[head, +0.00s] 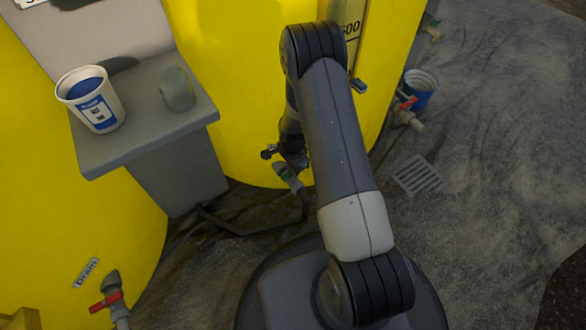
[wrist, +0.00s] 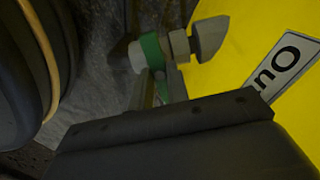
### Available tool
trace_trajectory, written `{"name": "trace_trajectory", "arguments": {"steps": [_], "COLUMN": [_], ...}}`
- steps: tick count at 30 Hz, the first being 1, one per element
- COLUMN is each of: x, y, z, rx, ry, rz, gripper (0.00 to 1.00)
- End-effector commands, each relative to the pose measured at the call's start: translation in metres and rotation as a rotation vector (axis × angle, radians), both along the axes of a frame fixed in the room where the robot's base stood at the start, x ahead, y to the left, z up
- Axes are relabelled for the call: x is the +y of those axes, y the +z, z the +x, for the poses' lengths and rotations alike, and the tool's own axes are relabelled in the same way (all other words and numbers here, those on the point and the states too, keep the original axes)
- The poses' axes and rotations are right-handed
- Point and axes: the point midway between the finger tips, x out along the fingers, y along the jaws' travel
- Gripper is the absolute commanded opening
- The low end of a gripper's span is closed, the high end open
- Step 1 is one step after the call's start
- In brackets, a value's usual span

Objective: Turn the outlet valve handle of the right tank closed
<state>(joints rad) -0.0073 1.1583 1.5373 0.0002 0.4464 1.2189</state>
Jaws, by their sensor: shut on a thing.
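The right yellow tank (head: 235,90) stands behind my arm. Its outlet valve (head: 290,178) sits low on the tank front, with a green handle. In the wrist view the green handle (wrist: 152,50) shows beside the grey valve fitting (wrist: 208,38), next to a partly cut-off label (wrist: 285,65) reading "Ou". My gripper (head: 288,158) is at the valve, and in the wrist view its fingers (wrist: 160,92) reach up to the handle. It is shut on the green handle. The grip itself is partly hidden by the gripper body, and the handle's exact angle is hard to tell.
A dark hose (head: 255,228) runs along the floor.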

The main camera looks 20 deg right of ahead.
Motion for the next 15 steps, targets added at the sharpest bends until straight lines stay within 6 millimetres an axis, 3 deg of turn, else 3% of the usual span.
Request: {"name": "trace_trajectory", "arguments": {"steps": [15], "x": [-0.0003], "y": [0.0005], "z": [0.0002], "rx": [-0.001], "ry": [-0.063], "rz": [0.000], "gripper": [0.00]}}
